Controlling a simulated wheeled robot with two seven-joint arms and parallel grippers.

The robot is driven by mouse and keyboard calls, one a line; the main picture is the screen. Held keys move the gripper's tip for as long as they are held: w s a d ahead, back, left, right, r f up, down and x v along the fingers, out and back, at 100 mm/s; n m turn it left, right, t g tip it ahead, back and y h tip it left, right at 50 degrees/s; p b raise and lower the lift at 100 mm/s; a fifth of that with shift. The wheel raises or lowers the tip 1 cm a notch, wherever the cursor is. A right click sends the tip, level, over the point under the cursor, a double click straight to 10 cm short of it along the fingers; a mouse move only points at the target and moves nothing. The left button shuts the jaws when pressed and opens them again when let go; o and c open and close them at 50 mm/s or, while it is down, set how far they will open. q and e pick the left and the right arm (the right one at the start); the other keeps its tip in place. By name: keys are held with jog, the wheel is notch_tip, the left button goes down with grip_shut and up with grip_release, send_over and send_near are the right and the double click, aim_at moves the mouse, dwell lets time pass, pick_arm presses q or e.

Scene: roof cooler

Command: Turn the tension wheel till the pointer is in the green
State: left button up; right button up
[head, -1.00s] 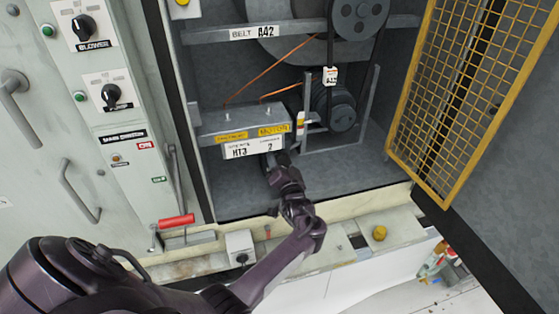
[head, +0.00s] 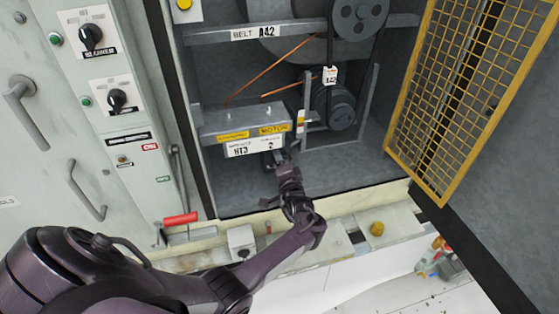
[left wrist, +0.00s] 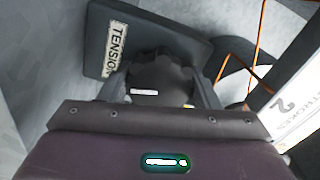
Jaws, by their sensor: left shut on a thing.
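The tension wheel (left wrist: 160,78) is a dark knob with a lobed edge, seen in the left wrist view in front of a dark plate with a TENSION label (left wrist: 116,50). My left gripper (left wrist: 160,92) is shut on the wheel, with a finger on each side of it. In the head view my left gripper (head: 275,160) is under the motor mount's front edge and hides the wheel. A small coloured strip (head: 301,122) stands at the mount's right end. It is too small to read a pointer or a green band. My right gripper is not in view.
The motor mount (head: 215,120) carries yellow and white labels just above my gripper. The belt (head: 328,45) and pulleys are above right. A yellow mesh guard (head: 440,100) stands open at right. A red-handled lever (head: 180,219) is at lower left. The cabinet floor (head: 350,185) is clear.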

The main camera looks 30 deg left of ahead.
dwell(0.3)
pick_arm(q)
jog(key=o, duration=1)
jog(key=shift+b+v, duration=0.7)
jog(key=shift+v, duration=3.2)
